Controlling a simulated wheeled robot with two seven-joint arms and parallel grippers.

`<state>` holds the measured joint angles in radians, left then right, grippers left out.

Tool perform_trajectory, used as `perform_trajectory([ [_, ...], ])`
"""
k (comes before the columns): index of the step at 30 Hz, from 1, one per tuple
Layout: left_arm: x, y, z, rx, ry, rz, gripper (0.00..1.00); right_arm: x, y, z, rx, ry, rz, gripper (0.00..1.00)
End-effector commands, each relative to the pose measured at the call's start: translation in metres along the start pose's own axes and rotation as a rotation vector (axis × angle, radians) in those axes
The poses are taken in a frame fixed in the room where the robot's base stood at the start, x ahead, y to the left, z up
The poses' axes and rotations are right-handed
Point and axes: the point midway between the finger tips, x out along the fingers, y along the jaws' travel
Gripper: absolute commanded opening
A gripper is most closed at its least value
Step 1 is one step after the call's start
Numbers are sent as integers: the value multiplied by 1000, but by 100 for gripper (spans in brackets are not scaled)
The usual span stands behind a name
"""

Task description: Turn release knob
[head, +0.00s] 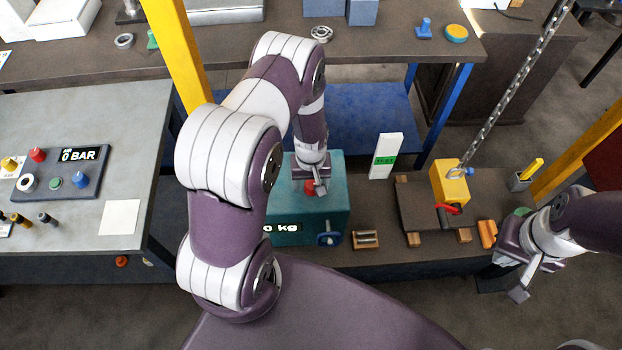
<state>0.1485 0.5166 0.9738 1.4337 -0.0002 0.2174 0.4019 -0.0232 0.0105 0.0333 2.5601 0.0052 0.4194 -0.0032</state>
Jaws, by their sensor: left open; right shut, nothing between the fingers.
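A teal box (329,219) with a "0 kg" display (281,228) stands on the low bench in the middle. A red knob (309,187) shows on its top, partly hidden by my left gripper. I cannot tell which of these is the release knob. My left gripper (320,188) is open and points down at the red knob; whether it touches is unclear. My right gripper (518,292) is shut and empty, low at the right, away from the box.
A yellow block (449,185) on a chain (510,80) sits on a dark plate (420,212) to the right. At left is a grey table (130,170) with a "0 BAR" panel (85,155). A yellow post (181,60) rises behind my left arm.

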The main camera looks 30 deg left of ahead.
Motion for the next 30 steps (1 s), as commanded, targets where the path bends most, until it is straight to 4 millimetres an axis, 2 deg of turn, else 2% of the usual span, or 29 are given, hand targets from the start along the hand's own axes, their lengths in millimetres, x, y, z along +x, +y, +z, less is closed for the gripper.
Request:
perform_trajectory([
  [4,0,0,0,0,0,0,70,0,0,0,0,0,0,0],
  [5,0,0,0,0,0,0,63,0,0,0,0,0,0,0],
  [9,0,0,0,0,0,0,18,0,0,0,0,0,0,0],
  [10,0,0,0,0,1,0,14,0,0,0,0,0,0,0],
  [20,0,0,-1,-29,2,1,14,2,0,0,0,0,0,0],
  [30,0,1,-2,-243,4,2,14,8,0,1,0,0,0,0],
])
